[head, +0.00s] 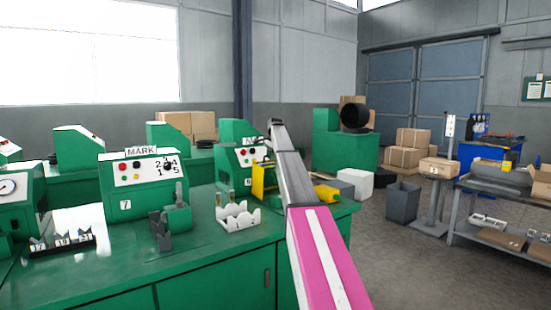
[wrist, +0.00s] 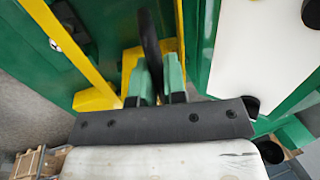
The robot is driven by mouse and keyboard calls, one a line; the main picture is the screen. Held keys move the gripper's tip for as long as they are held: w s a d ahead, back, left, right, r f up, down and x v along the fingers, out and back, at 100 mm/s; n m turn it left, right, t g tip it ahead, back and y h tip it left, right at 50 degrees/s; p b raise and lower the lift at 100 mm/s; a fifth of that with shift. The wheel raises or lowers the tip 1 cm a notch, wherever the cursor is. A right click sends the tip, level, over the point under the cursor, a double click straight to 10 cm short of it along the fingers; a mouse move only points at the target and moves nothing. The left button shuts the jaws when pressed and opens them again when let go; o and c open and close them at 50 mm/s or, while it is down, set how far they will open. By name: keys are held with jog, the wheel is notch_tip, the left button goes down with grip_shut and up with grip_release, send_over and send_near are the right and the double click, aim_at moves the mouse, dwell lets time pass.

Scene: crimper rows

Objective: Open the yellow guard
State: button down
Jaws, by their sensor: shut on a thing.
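The yellow guard (head: 261,184) is on the front of a green machine (head: 230,135) near the right end of the bench, left of my arm in the head view. In the wrist view its yellow edge (wrist: 62,40) runs diagonally at the left, and more yellow lies behind the fingers. My gripper (wrist: 158,80) has its two green-padded fingers closed on a dark upright bar (wrist: 150,38), which looks like the guard's handle. How the bar joins the guard is not clear. In the head view my arm hides the fingers and part of the machine.
The green bench (head: 205,245) carries another machine marked MARK (head: 140,172) and a white notched holder (head: 238,216) left of my arm. A yellow object (head: 326,193) lies right of my arm.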

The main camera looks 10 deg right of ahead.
jog(key=shift+w+a+f, duration=0.2)
jog(key=shift+w, duration=0.4)
jog(key=shift+w+a+f, duration=0.25)
jog(key=shift+w, duration=0.3)
jog(key=shift+w+a+f, duration=0.2)
jog(key=shift+w, duration=0.4)
jog(key=c, duration=1.2)
grip_release()
jog(key=a+v, duration=0.1)
jog(key=v, duration=0.9)
jog(key=shift+d+r, duration=0.35)
jog(key=shift+d, duration=0.15)
